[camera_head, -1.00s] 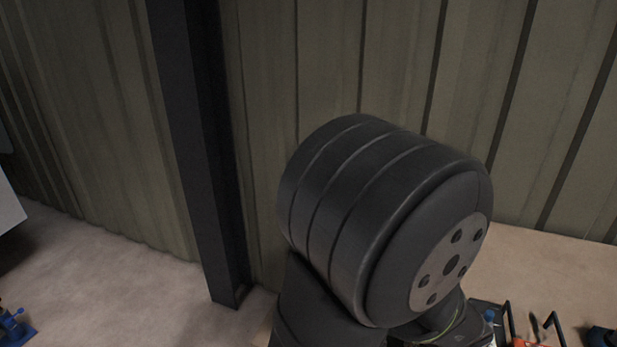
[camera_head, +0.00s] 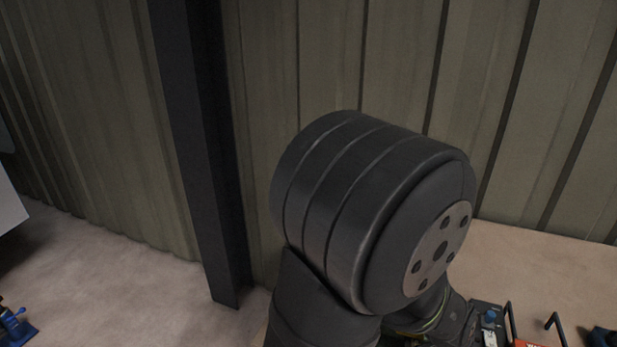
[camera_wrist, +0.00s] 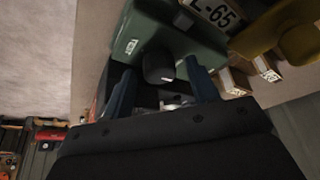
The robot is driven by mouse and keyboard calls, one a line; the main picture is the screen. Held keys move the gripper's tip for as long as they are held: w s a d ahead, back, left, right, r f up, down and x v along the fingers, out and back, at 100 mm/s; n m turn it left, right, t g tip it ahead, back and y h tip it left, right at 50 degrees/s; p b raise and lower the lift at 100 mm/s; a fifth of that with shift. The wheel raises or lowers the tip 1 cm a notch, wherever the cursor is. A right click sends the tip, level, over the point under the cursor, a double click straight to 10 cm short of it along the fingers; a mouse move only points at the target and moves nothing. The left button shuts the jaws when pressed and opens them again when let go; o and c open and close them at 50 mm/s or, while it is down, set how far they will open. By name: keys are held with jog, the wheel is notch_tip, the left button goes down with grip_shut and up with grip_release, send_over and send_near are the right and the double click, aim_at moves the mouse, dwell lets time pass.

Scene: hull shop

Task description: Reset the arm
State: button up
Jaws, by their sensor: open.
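My gripper (camera_wrist: 162,88) shows in the wrist view with its two dark blue fingers apart. Behind and between the fingertips is a black rounded knob-like part (camera_wrist: 158,67), and I cannot tell its distance from them. Behind it is a green box (camera_wrist: 190,48) with a white label. Nothing is seen clamped between the fingers. In the head view a large black joint of my own arm fills the centre, and my gripper does not show there.
In the wrist view a sign reading "L-65" (camera_wrist: 215,14), a yellow-brown object (camera_wrist: 275,35) and small wooden blocks (camera_wrist: 235,80) lie at upper right. In the head view a dark post (camera_head: 200,150) stands before a corrugated wall (camera_head: 100,120); a blue tool (camera_head: 14,325) is at lower left.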

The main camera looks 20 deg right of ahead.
jog(key=shift+w+m+g, duration=0.1)
jog(key=shift+m+g, duration=0.3)
jog(key=shift+m, duration=0.5)
jog(key=shift+m, duration=0.6)
jog(key=shift+g, duration=0.3)
dwell(0.5)
